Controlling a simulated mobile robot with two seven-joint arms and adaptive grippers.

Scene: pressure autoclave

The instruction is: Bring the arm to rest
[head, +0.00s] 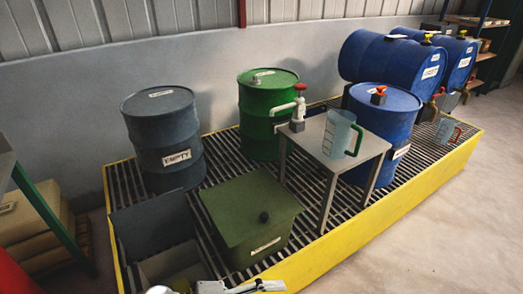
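Part of my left arm shows at the bottom edge, with pale and dark gripper parts (262,287) cut off by the frame. They appear in front of the yellow-edged spill platform (385,235), below the green lidded box (250,218). The fingertips are too small and cropped to tell whether they are open or shut, and no held thing shows. My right gripper is not in view.
A grey drum (163,135) marked EMPTY, a green drum (262,120) and a blue drum (375,165) stand on the grating. A small table (312,150) carries a jug (338,135) and a red-topped pump (299,105). Open floor lies right.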

